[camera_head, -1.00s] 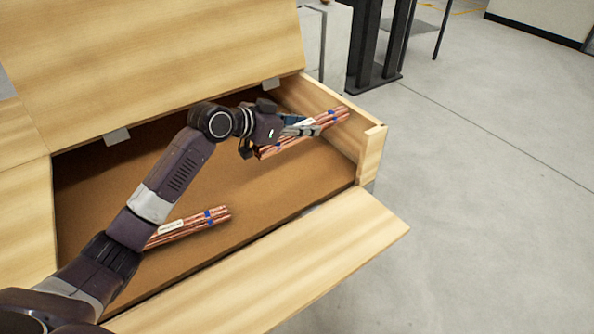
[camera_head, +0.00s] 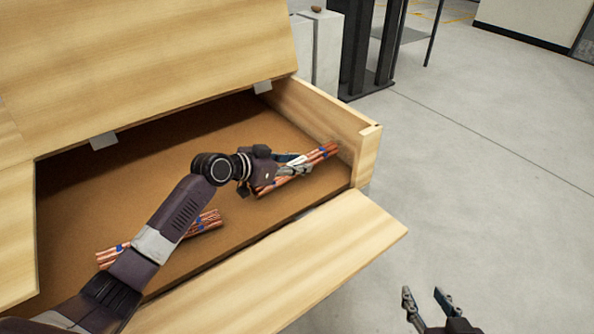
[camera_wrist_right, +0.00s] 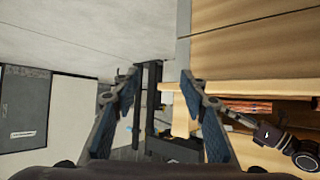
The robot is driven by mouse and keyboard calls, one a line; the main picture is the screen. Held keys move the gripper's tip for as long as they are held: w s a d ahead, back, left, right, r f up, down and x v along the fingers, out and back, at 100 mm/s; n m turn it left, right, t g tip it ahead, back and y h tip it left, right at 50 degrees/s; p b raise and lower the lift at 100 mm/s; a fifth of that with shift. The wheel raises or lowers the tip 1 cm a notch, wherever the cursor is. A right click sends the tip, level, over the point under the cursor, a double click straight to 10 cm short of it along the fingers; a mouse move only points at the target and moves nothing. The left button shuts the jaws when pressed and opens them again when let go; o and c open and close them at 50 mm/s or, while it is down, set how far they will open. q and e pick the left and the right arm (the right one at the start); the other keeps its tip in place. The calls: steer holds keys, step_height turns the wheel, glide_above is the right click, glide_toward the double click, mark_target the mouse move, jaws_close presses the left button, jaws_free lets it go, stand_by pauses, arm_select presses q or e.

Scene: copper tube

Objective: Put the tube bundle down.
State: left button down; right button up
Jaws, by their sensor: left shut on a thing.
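My left gripper (camera_head: 290,165) is shut on a copper tube bundle (camera_head: 322,152) with blue bands and a white label. It is low inside the open wooden box (camera_head: 368,155), near the right end wall. I cannot tell whether the bundle touches the floor of the box. A second copper tube bundle (camera_head: 110,257) lies on the brown box floor to the left, partly hidden under my left arm. My right gripper (camera_head: 425,302) is open and empty outside the box at the bottom right. Its spread fingers also show in the right wrist view (camera_wrist_right: 165,105).
The box lid (camera_head: 150,60) stands raised at the back. The front flap (camera_head: 290,262) is folded down. Black metal posts (camera_head: 372,50) stand behind the box. The grey floor (camera_head: 490,200) on the right is clear.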

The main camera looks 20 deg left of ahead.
arm_select(q)
steer(key=shift+f, duration=0.9)
arm_select(e)
steer(key=w+r+t, duration=0.1)
steer(key=w+a+r, duration=0.1)
steer(key=r, duration=0.1)
steer(key=shift+t+y, duration=0.3)
steer(key=shift+t, duration=0.1)
arm_select(q)
steer(key=c, duration=1.4)
jaws_free()
steer(key=shift+f, duration=0.15)
arm_select(e)
steer(key=shift+w+r, duration=0.1)
steer(key=shift+r, duration=0.1)
